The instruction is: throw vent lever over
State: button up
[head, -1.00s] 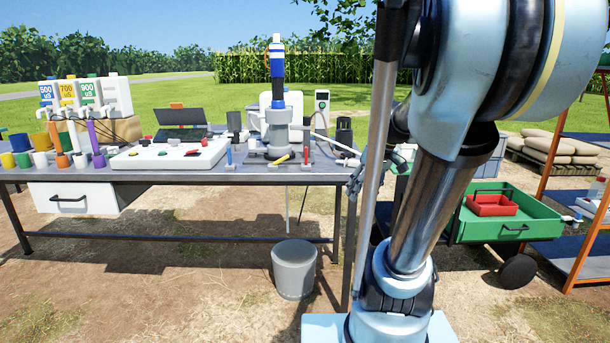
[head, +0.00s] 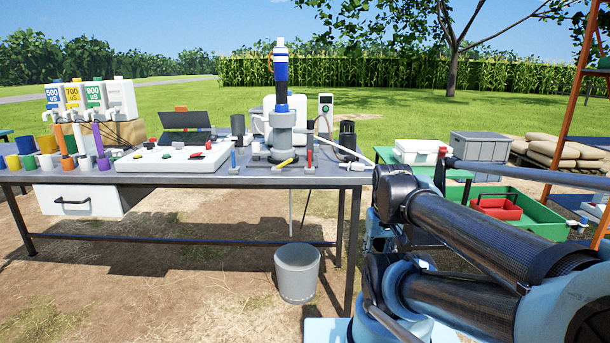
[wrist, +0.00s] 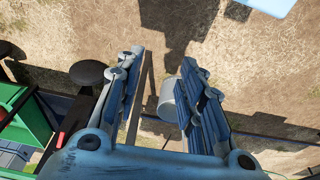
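The grey wellhead unit with a blue-banded tube (head: 281,130) stands upright at the right part of the metal bench (head: 215,180). At its foot are a yellow-handled lever (head: 285,162) and a red upright handle (head: 309,158); a blue upright handle (head: 233,160) stands to its left. No label shows which one is the vent lever. In the wrist view my gripper (wrist: 158,75) has its two fingers wide apart with nothing held, pointing down over the ground. In the head view my gripper cannot be made out clearly; my arm fills the lower right. No lever shows in the wrist view.
A grey bucket (head: 296,272) stands on the ground by the bench and shows between my fingers in the wrist view (wrist: 167,98). A green cart (head: 545,215) with a red tray (head: 497,207) is at the right. A white control box (head: 170,157) sits on the bench.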

aim_at(290, 160)
jog(key=z, duration=0.05)
jog(key=k, duration=0.6)
jog(key=u, duration=0.45)
jog(key=i, duration=1.4)
jog(key=u, duration=0.1)
